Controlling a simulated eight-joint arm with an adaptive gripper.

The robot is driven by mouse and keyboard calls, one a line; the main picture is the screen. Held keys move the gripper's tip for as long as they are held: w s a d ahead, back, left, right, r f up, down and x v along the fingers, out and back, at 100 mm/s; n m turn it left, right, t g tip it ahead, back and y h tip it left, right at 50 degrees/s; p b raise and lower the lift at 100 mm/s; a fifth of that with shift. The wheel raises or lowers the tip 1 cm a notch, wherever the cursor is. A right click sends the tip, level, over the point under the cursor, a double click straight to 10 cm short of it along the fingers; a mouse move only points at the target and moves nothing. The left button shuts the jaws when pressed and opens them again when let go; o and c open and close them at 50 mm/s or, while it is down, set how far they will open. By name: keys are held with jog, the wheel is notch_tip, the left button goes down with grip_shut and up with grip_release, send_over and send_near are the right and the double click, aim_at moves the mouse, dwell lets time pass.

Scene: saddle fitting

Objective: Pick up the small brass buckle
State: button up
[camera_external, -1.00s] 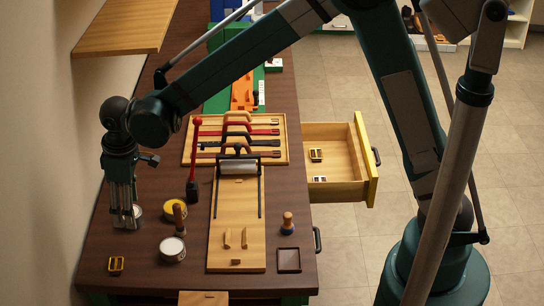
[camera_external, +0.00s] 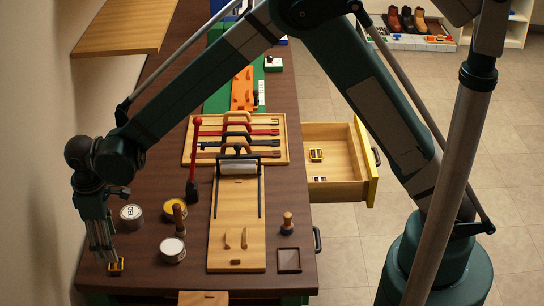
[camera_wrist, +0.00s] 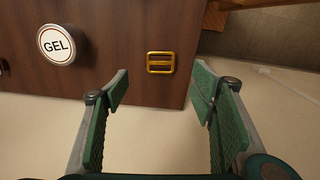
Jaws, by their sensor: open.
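A small brass buckle (camera_external: 117,266) lies flat on the brown table near its front left corner. In the wrist view the buckle (camera_wrist: 160,62) is a gold rectangle with a crossbar, ahead of and between the two green finger pads. My gripper (camera_external: 107,262) hangs over the table at the buckle, and its fingers partly cover the buckle in the external view. In the wrist view my gripper (camera_wrist: 160,98) is open and empty. The gap between fingers and buckle is hard to judge. Another buckle (camera_external: 316,155) lies in the open drawer.
A tin marked GEL (camera_external: 131,216) stands behind my gripper, also in the wrist view (camera_wrist: 58,45). The table edge is close to the buckle.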

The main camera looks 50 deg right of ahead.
aim_at(116, 265)
jog(key=shift+f, duration=0.1)
jog(key=shift+f, duration=1.2)
jog(key=shift+s+d+f, duration=0.1)
jog(key=shift+s+f, duration=0.05)
jog(key=shift+f, duration=2.45)
jog(key=c, duration=1)
